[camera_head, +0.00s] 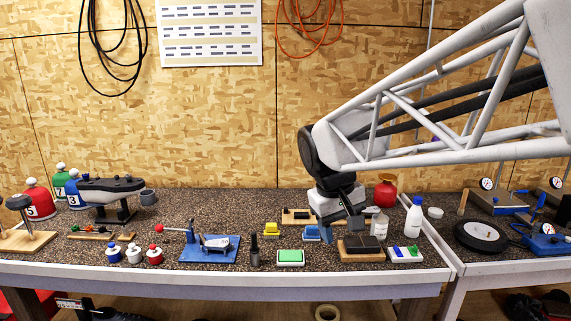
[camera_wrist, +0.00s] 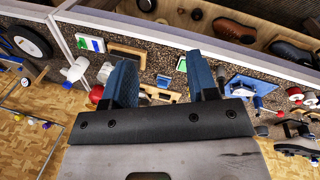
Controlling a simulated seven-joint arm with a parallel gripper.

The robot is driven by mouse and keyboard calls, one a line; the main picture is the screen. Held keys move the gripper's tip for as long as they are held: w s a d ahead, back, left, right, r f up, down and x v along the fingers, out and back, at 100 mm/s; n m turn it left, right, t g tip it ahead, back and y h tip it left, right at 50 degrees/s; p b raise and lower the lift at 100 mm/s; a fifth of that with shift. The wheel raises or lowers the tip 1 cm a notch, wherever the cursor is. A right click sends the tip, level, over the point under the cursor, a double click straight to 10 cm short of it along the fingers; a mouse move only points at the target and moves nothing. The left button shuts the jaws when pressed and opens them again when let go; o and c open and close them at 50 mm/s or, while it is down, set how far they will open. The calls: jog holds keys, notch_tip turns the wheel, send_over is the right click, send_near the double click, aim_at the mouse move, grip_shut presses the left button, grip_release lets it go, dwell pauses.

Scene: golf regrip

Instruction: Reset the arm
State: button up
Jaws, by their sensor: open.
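My gripper (camera_head: 341,230) hangs over the right part of the workbench (camera_head: 215,196) in the head view, fingers pointing down. In the wrist view my gripper (camera_wrist: 163,68) shows two blue fingers spread apart, with nothing held between them. A small blue block (camera_wrist: 164,80) and a wooden piece show in the gap, on the bench beyond the fingers. The exact height of the fingertips above the bench cannot be told.
A wooden block with a dark top (camera_head: 362,245), a white bottle (camera_head: 414,217), a red vase (camera_head: 385,192) and a green pad (camera_head: 290,257) stand close around the gripper. A blue fixture (camera_head: 209,248) is farther left. Hoses hang on the back wall (camera_head: 200,120). The air above the left bench is free.

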jog(key=s+d+f+m+y, duration=0.1)
jog(key=s+d+f+m, duration=0.1)
jog(key=s, duration=0.8)
jog(key=s+d+f+m+t+y, duration=0.1)
jog(key=s+d+f+m, duration=0.1)
jog(key=s+d+f, duration=0.3)
jog(key=s, duration=0.4)
jog(key=shift+s+d+f+t, duration=0.2)
jog(key=shift+s+d+t, duration=0.1)
jog(key=shift+s, duration=0.05)
